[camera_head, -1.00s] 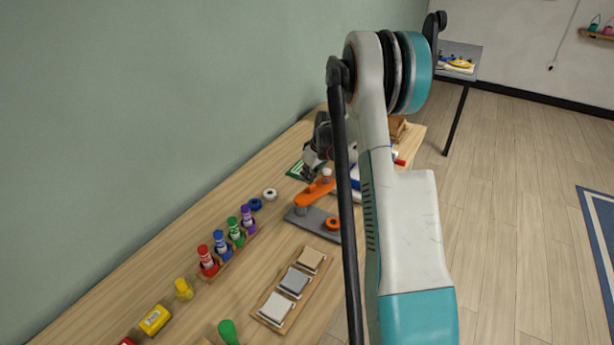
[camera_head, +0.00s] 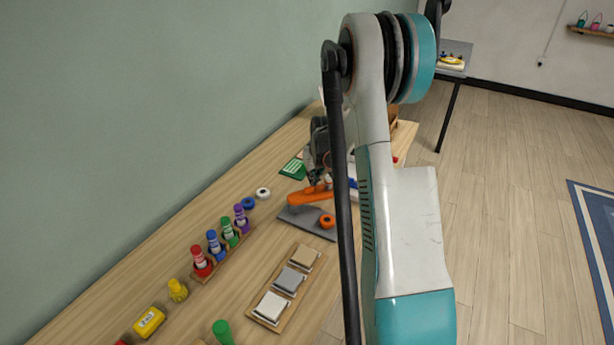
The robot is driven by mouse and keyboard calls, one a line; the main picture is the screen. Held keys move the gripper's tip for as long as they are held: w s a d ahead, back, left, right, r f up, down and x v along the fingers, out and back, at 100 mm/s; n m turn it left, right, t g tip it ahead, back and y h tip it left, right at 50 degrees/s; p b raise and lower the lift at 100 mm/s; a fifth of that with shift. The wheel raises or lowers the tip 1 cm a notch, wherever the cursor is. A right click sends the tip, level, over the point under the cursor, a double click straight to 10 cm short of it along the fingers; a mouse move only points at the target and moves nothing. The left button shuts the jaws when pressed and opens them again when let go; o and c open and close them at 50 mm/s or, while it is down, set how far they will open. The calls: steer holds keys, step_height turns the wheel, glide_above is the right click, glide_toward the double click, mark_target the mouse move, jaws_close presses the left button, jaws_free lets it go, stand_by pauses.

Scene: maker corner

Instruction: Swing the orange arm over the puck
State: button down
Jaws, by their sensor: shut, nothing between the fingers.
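The orange arm (camera_head: 305,196) sits at the far edge of a grey plate (camera_head: 302,220) on the workbench. It points to the right, and its right end is partly hidden by my gripper and my own arm. The orange puck (camera_head: 327,221), with a dark centre, lies on the right of the plate. The orange arm is apart from the puck, beyond it. My gripper (camera_head: 318,182) is shut and low at the arm's far side, close to its right part. I cannot tell whether they touch.
Several coloured bottles (camera_head: 222,243) stand in a wooden rack at the left. A wooden tray with several blocks (camera_head: 287,282) lies nearer. A white ring (camera_head: 263,193) and a blue ring (camera_head: 248,203) lie left of the plate. A green card (camera_head: 293,168) lies beyond.

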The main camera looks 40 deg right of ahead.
mark_target(324, 194)
steer(key=s+m, duration=0.2)
steer(key=m, duration=0.1)
steer(key=shift+s+h, duration=0.2)
steer(key=shift+h, duration=0.2)
steer(key=s+m+g, duration=0.1)
steer(key=s+m, duration=0.1)
steer(key=shift+a+m+h, duration=0.15)
steer(key=shift+m+h, duration=0.15)
steer(key=shift+h, duration=0.1)
steer(key=s+m, duration=0.2)
steer(key=shift+a+m+g+b, duration=0.3)
steer(key=shift+a+b, duration=0.1)
steer(key=shift+s+a, duration=0.25)
steer(key=shift+s, duration=0.2)
